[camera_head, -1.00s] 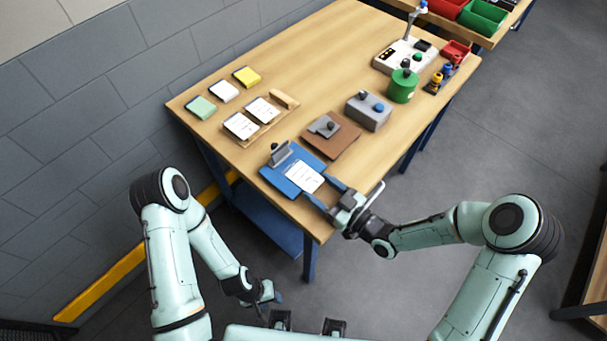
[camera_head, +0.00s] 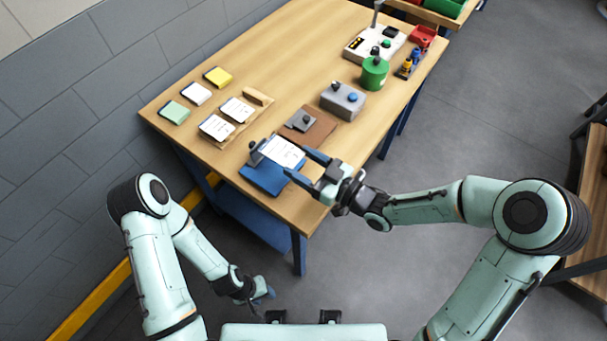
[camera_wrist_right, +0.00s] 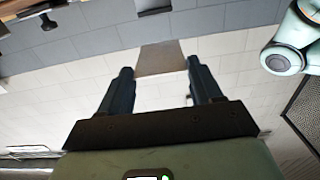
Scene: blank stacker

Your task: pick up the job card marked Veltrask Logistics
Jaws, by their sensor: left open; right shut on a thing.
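A white job card (camera_head: 282,152) with small print is held in my right gripper (camera_head: 298,165), above the blue clipboard (camera_head: 264,178). Its print is too small to read. In the right wrist view a shaded grey-brown panel (camera_wrist_right: 162,57) sits between the fingertips (camera_wrist_right: 158,75); it appears to be the card's underside. Two more white cards lie on a wooden tray, a left one (camera_head: 216,127) and a right one (camera_head: 236,110). My left gripper (camera_head: 264,292) hangs open and empty, low in front of the table.
Green (camera_head: 174,112), white (camera_head: 196,94) and yellow (camera_head: 217,76) pads lie at the table's left. Behind the clipboard are a brown board (camera_head: 318,130) with a grey block, a grey box (camera_head: 343,99) and a green canister (camera_head: 374,73). The table's back left is clear.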

